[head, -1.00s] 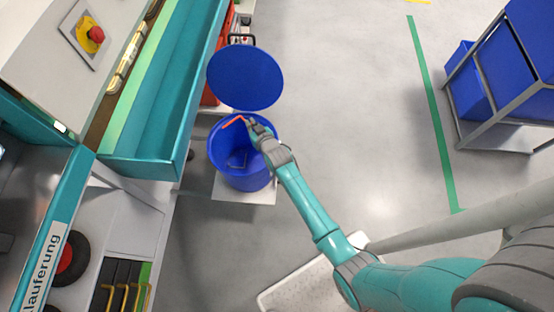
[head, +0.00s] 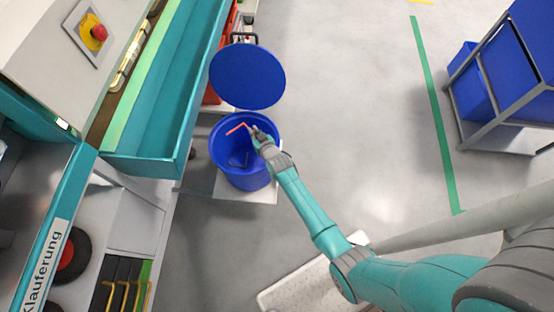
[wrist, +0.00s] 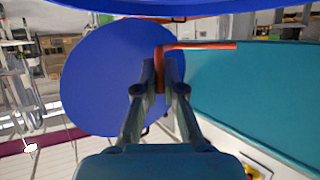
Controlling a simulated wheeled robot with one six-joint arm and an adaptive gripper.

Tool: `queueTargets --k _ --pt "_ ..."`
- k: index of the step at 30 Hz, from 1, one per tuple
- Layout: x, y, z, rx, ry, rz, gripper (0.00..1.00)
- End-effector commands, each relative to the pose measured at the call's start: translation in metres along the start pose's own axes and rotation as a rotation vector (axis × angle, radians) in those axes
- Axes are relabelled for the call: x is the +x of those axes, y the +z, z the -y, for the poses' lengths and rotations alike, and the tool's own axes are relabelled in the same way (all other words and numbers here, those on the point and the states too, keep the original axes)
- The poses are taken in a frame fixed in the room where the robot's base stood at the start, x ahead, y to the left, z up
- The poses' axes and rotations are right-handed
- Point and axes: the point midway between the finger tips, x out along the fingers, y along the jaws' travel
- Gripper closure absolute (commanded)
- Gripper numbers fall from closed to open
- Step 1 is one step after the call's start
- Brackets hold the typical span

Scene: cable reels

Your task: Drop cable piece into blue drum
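The blue drum (head: 262,178) stands open at the left of the robot in the head view, on a pale base plate. A thin red-orange cable piece (head: 236,129), bent in an L, is at my gripper (head: 252,129). In the head view both overlap the far part of the drum's mouth; their exact height above the rim cannot be told. In the wrist view my gripper (wrist: 164,72) is closed on one leg of the cable piece (wrist: 205,45), whose other leg sticks out to the right. Something dark lies inside the drum, too small to name.
A round blue lid (head: 247,76) stands raised behind the drum. A teal machine trough (head: 175,90) runs close along the drum's left. A rack with blue bins (head: 470,85) stands at the right. The grey floor (head: 360,110) between is free.

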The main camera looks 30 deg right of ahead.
Motion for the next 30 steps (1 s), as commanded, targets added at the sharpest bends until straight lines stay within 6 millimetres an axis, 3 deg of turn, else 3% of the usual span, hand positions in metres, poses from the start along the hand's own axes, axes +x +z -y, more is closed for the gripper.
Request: queueTargets --k 1,3,16,30 --pt "0.000 0.000 0.000 0.000 0.000 0.000 0.78" --pt "0.000 0.000 0.000 0.000 0.000 0.000 0.64" --pt "-0.007 0.000 0.000 0.000 0.000 0.000 0.64" --pt "-0.083 0.001 0.000 0.000 0.000 0.000 0.64"
